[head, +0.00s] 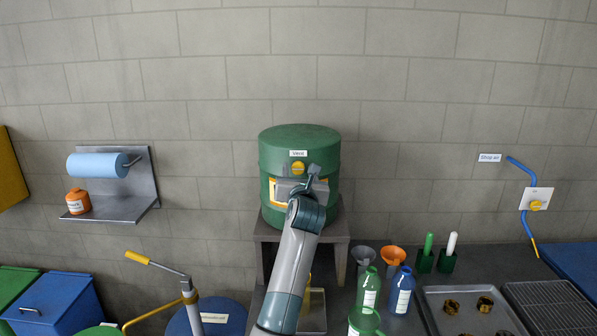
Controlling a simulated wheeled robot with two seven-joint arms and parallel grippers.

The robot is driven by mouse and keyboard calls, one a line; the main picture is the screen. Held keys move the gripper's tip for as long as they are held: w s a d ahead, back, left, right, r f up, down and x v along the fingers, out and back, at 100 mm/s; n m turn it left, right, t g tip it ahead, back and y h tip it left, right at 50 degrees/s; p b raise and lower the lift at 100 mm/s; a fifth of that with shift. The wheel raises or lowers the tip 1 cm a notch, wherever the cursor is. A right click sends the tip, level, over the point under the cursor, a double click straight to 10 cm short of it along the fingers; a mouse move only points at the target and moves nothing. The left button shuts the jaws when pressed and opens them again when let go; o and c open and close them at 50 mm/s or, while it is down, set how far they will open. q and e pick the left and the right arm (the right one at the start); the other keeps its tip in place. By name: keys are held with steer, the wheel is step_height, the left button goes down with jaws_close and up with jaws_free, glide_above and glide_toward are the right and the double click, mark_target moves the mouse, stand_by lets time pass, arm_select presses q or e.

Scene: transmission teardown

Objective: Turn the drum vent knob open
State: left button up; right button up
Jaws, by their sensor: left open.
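The green drum (299,148) stands on a grey stand against the block wall. A small white label (298,153) reading "Vent" is on its upper front. The yellow vent knob (298,168) sits just below that label, with its lower part close to my gripper. My left gripper (302,178) is at the drum's front, just below the knob, and is open. Whether its fingers touch the knob cannot be told. My arm covers the lower front of the drum and part of its yellow label. My right gripper is out of view.
Green and blue bottles (402,290), funnels (391,257) and a metal tray (437,299) with brass-coloured rings stand on the bench at right. A shop air valve (536,205) is on the right wall. A blue drum (232,316) with a pump is at lower left.

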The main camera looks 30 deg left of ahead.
arm_select(q)
steer(key=c, duration=1)
steer(key=shift+c, duration=0.2)
